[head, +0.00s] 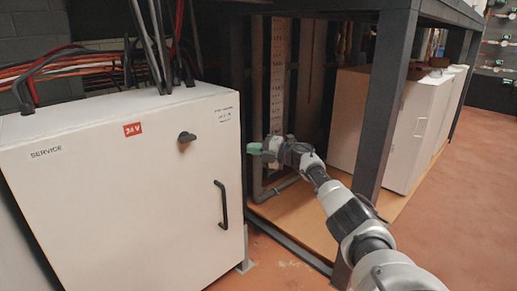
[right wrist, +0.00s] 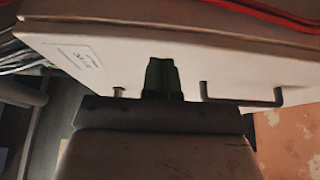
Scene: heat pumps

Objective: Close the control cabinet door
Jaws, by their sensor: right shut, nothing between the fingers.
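The white control cabinet (head: 100,105) stands at the left in the head view. Its door (head: 120,205) has a black bar handle (head: 221,205), a dark knob (head: 186,137) and a red 24V label. The door looks flush or nearly flush with the body; a small gap cannot be ruled out. My right gripper (head: 256,149) is just right of the door's upper right edge, its green fingers shut and empty. In the right wrist view the fingers (right wrist: 161,76) appear in front of the white door face (right wrist: 195,70); contact cannot be told. My left gripper is not in view.
Cables (head: 150,45) rise from the cabinet top. A dark metal frame (head: 385,95) stands to the right of my gripper, with white units (head: 415,130) behind it. The reddish floor (head: 460,215) is clear at the right.

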